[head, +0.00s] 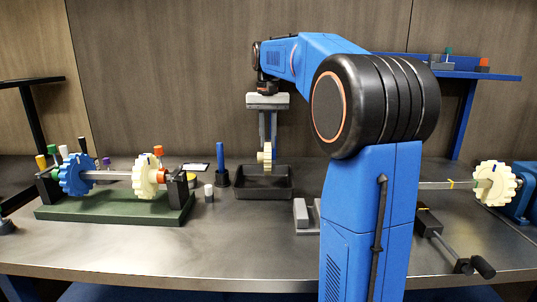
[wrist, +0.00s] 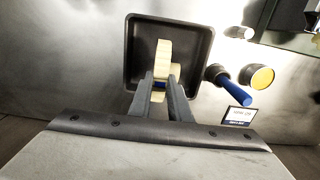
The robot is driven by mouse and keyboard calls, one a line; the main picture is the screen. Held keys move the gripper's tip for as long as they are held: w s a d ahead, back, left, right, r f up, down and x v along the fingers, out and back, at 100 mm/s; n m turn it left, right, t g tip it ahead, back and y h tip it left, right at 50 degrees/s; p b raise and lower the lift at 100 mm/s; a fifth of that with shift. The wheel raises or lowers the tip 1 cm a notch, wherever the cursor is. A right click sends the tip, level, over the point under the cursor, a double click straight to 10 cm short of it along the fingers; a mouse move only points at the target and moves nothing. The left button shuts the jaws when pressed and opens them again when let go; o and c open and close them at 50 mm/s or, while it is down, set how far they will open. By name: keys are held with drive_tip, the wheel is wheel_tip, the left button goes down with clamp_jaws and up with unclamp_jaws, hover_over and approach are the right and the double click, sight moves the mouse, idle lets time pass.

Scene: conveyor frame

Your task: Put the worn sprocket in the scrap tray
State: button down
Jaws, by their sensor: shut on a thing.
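My gripper (head: 267,145) points down and is shut on a cream sprocket (head: 265,156), held edge-on above the black tray (head: 263,197). In the wrist view, my gripper (wrist: 160,82) has the cream sprocket (wrist: 163,52) between its fingers, with a small blue patch showing there. The black tray (wrist: 137,45) lies behind the sprocket in that view, and its visible floor looks empty. The sprocket appears over the tray opening; the fingers hide part of it, and wear on its teeth is too small to tell.
A blue sprocket (head: 76,174) and a cream sprocket (head: 147,177) sit on a shaft over a green base (head: 115,211) at left. Another cream sprocket (head: 495,184) is on the right shaft. A blue-handled tool (head: 221,160) stands upright just left of the tray.

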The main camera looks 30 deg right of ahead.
sight(267, 151)
drive_tip(key=shift+f, duration=2.15)
drive_tip(key=shift+a+f, duration=0.1)
drive_tip(key=c, duration=1.6)
unclamp_jaws()
drive_tip(key=shift+c, duration=0.2)
wheel_tip(267, 151, up, 12)
drive_tip(key=shift+r, duration=0.1)
